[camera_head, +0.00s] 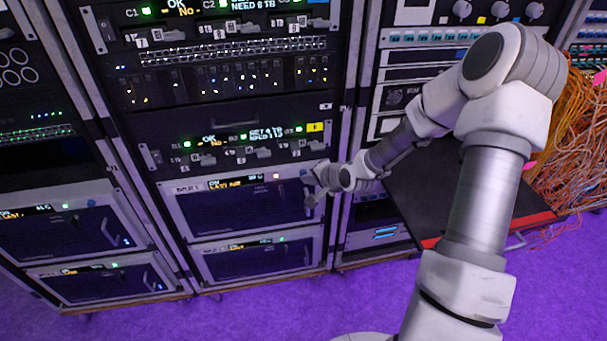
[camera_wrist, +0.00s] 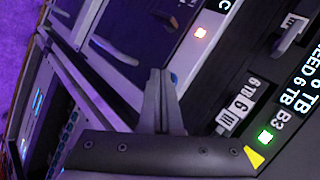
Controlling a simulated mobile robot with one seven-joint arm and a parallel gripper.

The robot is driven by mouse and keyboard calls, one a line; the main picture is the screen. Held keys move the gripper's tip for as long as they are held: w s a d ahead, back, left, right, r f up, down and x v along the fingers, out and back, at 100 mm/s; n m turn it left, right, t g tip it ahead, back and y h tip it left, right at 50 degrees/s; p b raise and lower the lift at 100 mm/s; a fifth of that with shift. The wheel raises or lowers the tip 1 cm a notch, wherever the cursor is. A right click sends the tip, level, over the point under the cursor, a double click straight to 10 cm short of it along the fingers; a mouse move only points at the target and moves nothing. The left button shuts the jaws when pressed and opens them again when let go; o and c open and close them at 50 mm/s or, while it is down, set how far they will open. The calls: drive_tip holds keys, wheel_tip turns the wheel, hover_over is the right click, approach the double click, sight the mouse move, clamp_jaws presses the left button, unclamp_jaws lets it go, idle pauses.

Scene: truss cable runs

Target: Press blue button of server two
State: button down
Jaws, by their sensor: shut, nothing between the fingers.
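My gripper (camera_head: 312,192) is in front of the right end of the upper server box (camera_head: 235,212) in the middle rack. In the wrist view its closed fingers (camera_wrist: 160,76) point at the server's front edge, with nothing between them. A lower server box (camera_head: 262,262) sits below. The server labels are too small to tell which is server two.
A panel with levers and green lights (camera_head: 225,149) is just above the server. A yellow label (camera_head: 315,127) marks its right end. A dark shelf with a red edge (camera_head: 470,205) sticks out at the right. Orange cables (camera_head: 575,150) hang beyond. The purple floor (camera_head: 250,315) in front is clear.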

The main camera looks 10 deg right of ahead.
drive_tip(key=shift+w, duration=0.25)
drive_tip(key=shift+s, duration=0.1)
idle(0.4)
drive_tip(key=shift+s, duration=0.75)
drive_tip(key=shift+s, duration=0.1)
drive_tip(key=s+p, duration=0.1)
drive_tip(key=s, duration=0.3)
drive_tip(key=shift+s, duration=0.4)
drive_tip(key=shift+r, duration=0.1)
idle(0.3)
